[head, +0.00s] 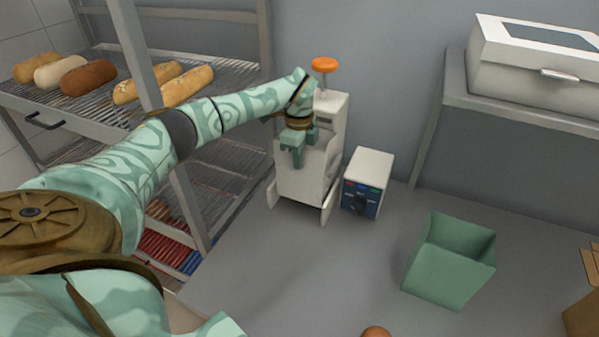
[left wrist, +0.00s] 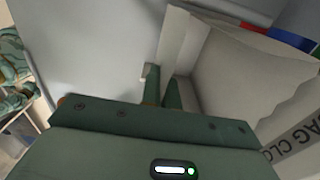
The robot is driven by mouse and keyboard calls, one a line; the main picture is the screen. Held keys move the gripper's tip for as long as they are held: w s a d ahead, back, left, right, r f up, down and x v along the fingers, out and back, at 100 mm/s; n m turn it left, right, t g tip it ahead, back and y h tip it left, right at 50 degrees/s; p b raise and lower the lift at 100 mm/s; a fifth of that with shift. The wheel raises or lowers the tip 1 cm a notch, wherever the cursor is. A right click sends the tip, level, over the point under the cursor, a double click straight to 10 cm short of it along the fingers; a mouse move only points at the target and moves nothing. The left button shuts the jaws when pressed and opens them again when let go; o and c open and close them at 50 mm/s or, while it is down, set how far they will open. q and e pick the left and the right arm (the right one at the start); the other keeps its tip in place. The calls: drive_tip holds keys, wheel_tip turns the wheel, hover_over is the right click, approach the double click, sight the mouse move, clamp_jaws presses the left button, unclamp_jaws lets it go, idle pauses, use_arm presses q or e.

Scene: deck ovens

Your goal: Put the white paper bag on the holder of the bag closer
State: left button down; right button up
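The bag closer (head: 331,104) is a white upright machine with an orange knob on top, standing on the grey surface near the wall. The white paper bag (head: 308,176) is upright in front of its column, low between the side parts of the base. Whether it rests on the holder is hard to tell. My left gripper (head: 293,153) points down at the bag's upper left edge. In the left wrist view the fingers (left wrist: 162,92) are close together at the rim of the bag (left wrist: 235,75), apparently pinching its wall. My right gripper is not in view.
A white control box (head: 367,178) with a blue face stands right of the machine. A green open bin (head: 448,268) is further right. A bread rack (head: 205,92) is at left, and a shelf with a white case (head: 530,75) at right.

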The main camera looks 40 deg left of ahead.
sight(299, 182)
use_arm(q)
wheel_tip(299, 182, down, 5)
drive_tip(key=shift+r, duration=0.15)
drive_tip(key=shift+w+a, duration=0.1)
drive_tip(key=shift+w, duration=0.1)
drive_tip(key=shift+f, duration=0.2)
drive_tip(key=c, duration=1.7)
unclamp_jaws()
wheel_tip(299, 182, up, 12)
drive_tip(key=shift+r+p, duration=0.15)
drive_tip(key=shift+p, duration=0.4)
